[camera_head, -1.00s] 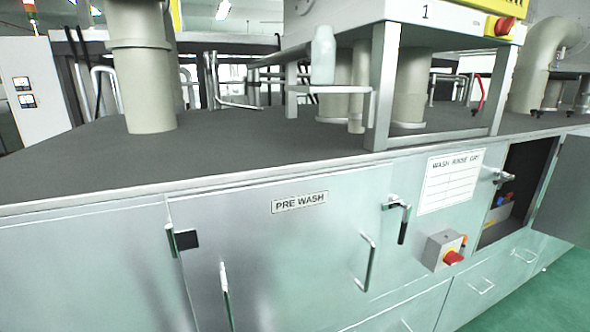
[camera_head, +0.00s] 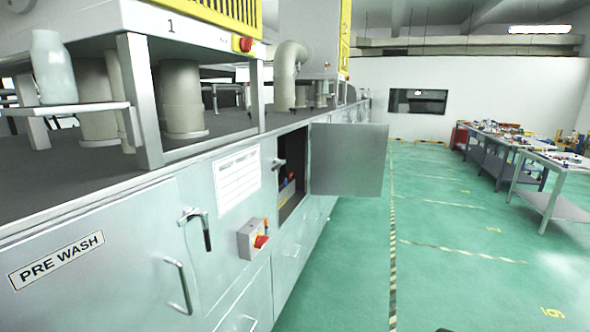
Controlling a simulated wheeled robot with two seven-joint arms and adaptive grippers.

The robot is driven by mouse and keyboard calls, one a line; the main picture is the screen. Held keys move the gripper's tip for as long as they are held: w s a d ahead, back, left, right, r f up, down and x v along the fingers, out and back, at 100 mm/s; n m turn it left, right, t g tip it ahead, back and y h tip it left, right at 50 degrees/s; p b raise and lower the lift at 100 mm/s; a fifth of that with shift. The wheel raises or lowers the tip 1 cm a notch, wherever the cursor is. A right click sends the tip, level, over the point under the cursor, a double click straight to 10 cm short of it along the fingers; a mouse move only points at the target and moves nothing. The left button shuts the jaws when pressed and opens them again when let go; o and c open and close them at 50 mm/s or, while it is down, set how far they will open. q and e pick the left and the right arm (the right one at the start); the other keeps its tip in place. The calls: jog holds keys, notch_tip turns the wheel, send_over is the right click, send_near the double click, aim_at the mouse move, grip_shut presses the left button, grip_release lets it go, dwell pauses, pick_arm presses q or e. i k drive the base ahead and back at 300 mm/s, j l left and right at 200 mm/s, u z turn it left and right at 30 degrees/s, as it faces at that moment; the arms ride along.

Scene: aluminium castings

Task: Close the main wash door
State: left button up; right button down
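The open door (camera_head: 348,160) is a flat grey panel, swung out from the long pale washer cabinet over the green floor. Behind its hinge side is a dark opening (camera_head: 292,180) with small blue and red items inside. I cannot read a label on this door. A closed door marked PRE WASH (camera_head: 95,265) is at the near left, with a black-gripped latch handle (camera_head: 196,226) and a bar handle (camera_head: 179,286).
A grey switch box with a red knob (camera_head: 260,240) sticks out of the cabinet front. A white chart (camera_head: 238,179) is above it. The green floor (camera_head: 450,270) to the right is clear, with marked lines. Workbenches (camera_head: 520,150) with items stand at the far right.

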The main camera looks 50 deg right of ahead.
aim_at(348, 160)
jog(key=i+l+z, duration=0.15)
jog(key=l, duration=0.2)
jog(key=l+z, duration=0.15)
jog(key=l, duration=0.2)
jog(key=i+l+z, duration=0.15)
jog(key=l+z, duration=0.3)
jog(key=i+l+z, duration=0.25)
jog(key=l+z, duration=0.15)
jog(key=i+l+z, duration=0.3)
jog(key=z, duration=0.15)
jog(key=i+l+z, duration=0.25)
jog(key=z, duration=0.2)
jog(key=i+l+z, duration=0.1)
jog(key=i+z, duration=0.25)
jog(key=i, duration=0.5)
jog(key=i+z, duration=0.2)
jog(key=i, duration=0.6)
jog(key=i+j+z, duration=0.15)
jog(key=i, duration=0.65)
jog(key=i+u, duration=0.15)
jog(key=i, duration=0.2)
jog(key=i+l+u, duration=0.15)
jog(key=i, duration=0.2)
jog(key=i+u, duration=0.25)
jog(key=u, duration=0.15)
jog(key=i+l+u, duration=0.2)
jog(key=u, duration=0.25)
